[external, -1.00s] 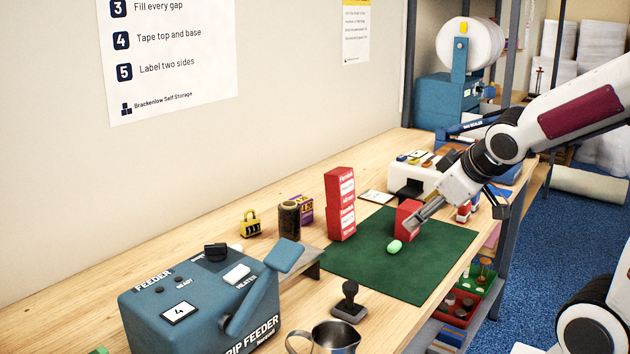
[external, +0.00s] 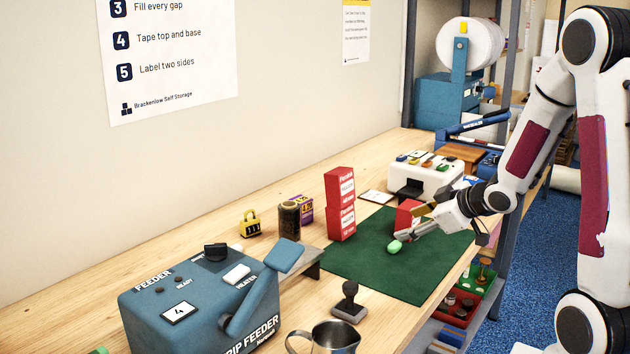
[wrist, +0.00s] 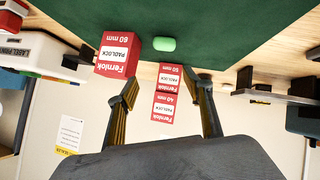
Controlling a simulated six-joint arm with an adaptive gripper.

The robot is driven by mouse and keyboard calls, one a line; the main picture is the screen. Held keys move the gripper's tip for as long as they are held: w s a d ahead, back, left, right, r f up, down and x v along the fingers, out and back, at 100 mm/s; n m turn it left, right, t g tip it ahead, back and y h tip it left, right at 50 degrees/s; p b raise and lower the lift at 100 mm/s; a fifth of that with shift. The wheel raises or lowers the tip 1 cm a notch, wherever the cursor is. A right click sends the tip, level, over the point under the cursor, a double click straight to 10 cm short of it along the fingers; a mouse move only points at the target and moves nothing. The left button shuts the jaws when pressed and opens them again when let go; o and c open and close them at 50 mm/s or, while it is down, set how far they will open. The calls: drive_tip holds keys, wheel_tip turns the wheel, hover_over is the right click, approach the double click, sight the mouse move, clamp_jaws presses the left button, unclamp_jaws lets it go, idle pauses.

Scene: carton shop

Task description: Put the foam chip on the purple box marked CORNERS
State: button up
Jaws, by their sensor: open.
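The foam chip (external: 394,247) is a small pale-green rounded piece lying on the green mat (external: 375,275). In the wrist view the chip (wrist: 164,44) lies ahead of the fingertips, roughly centred between them. My gripper (external: 406,226) is open and empty, low over the mat, with its fingers pointing left towards the chip. The wrist view shows the two fingers (wrist: 165,82) spread with nothing between them. A purple box with yellow print (external: 306,208) stands left of the mat, partly behind a dark brown spool (external: 288,219). I cannot read CORNERS on it.
Two stacked red padlock boxes (external: 341,205) stand at the mat's back left. Another red box (external: 407,213) stands close behind my gripper. A yellow lock (external: 250,223), a blue feeder machine (external: 200,300), a stamp (external: 349,302) and a metal jug (external: 335,338) surround the mat. The mat's front is clear.

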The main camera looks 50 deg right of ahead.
sight(421, 260)
drive_tip(key=f, duration=0.1)
drive_tip(key=d+f+t+y, duration=0.1)
drive_tip(key=f, duration=0.1)
drive_tip(key=shift+s, duration=0.15)
drive_tip(key=shift+s+d+f+t+y, duration=0.2)
drive_tip(key=shift+f+t+y, duration=0.15)
drive_tip(key=shift+f, duration=0.4)
drive_tip(key=shift+s+d+f+t+y, duration=0.1)
drive_tip(key=shift+s+f+t+y, duration=0.2)
drive_tip(key=shift+f+t, duration=0.2)
drive_tip(key=shift+s+f+m+t, duration=0.25)
drive_tip(key=shift+s+t, duration=0.1)
drive_tip(key=shift+s, duration=0.1)
drive_tip(key=shift+s+f+m+t, duration=0.2)
drive_tip(key=shift+s+m+t, duration=0.1)
drive_tip(key=shift+s, duration=0.1)
drive_tip(key=shift+s+d+r+m+t+y, duration=0.1)
drive_tip(key=shift+s+m+t+y, duration=0.25)
drive_tip(key=shift+s+t, duration=0.7)
drive_tip(key=shift+w+f, duration=0.25)
drive_tip(key=shift+w, duration=1.05)
drive_tip(key=shift+w, duration=0.15)
